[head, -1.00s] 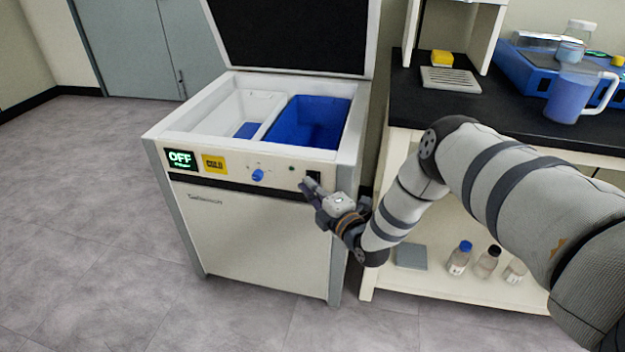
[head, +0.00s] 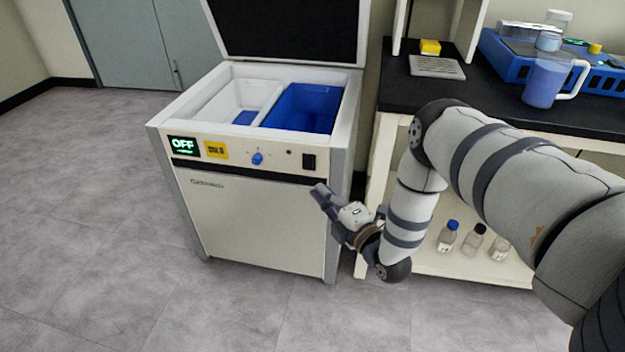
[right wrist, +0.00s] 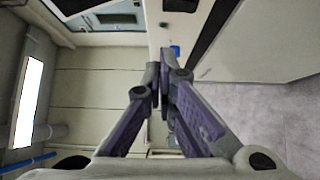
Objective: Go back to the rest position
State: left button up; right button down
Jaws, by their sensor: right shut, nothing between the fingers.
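My right gripper (head: 321,193) is shut and empty in front of the right part of the freeze dryer's front panel, below the black switch (head: 309,162). In the right wrist view its fingers (right wrist: 160,80) are together with nothing between them. The freeze dryer (head: 255,215) stands with its lid (head: 285,30) raised. Its display (head: 184,146) reads OFF. Inside are a white compartment (head: 208,108) and a blue bin (head: 325,98). My left gripper is not in view.
To the right is a bench with a black top (head: 400,95), holding a blue jug (head: 543,82), a blue device (head: 500,58) and a yellow block (head: 430,46). Several bottles (head: 448,236) stand on its lower shelf. The floor (head: 90,220) at left is clear.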

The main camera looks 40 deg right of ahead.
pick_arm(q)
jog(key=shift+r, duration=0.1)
pick_arm(e)
jog(key=shift+s, duration=0.65)
jog(key=s+a+f+m+g+y+p, duration=0.1)
jog(key=s+a+f+m+g+p, duration=0.1)
jog(key=s+a+f+m+g, duration=0.35)
jog(key=s+a+f+m+g+y+p, duration=0.1)
jog(key=s+a+f+m+g+p, duration=0.2)
jog(key=s+a, duration=0.4)
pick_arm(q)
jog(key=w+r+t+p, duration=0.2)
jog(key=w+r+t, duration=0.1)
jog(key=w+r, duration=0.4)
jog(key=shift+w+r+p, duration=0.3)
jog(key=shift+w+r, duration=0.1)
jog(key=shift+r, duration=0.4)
pick_arm(e)
jog(key=s+r+m+g, duration=0.2)
jog(key=s+m+g, duration=0.1)
jog(key=s, duration=0.7)
jog(key=s+a+r+m+g, duration=0.1)
jog(key=s+m+g, duration=0.2)
jog(key=s, duration=0.8)
jog(key=s+r+m+g, duration=0.2)
jog(key=s+g, duration=0.4)
jog(key=s, duration=0.4)
jog(key=shift+s+a+r+m+h, duration=0.25)
jog(key=shift+a+r+m+h, duration=0.15)
jog(key=shift+m, duration=0.25)
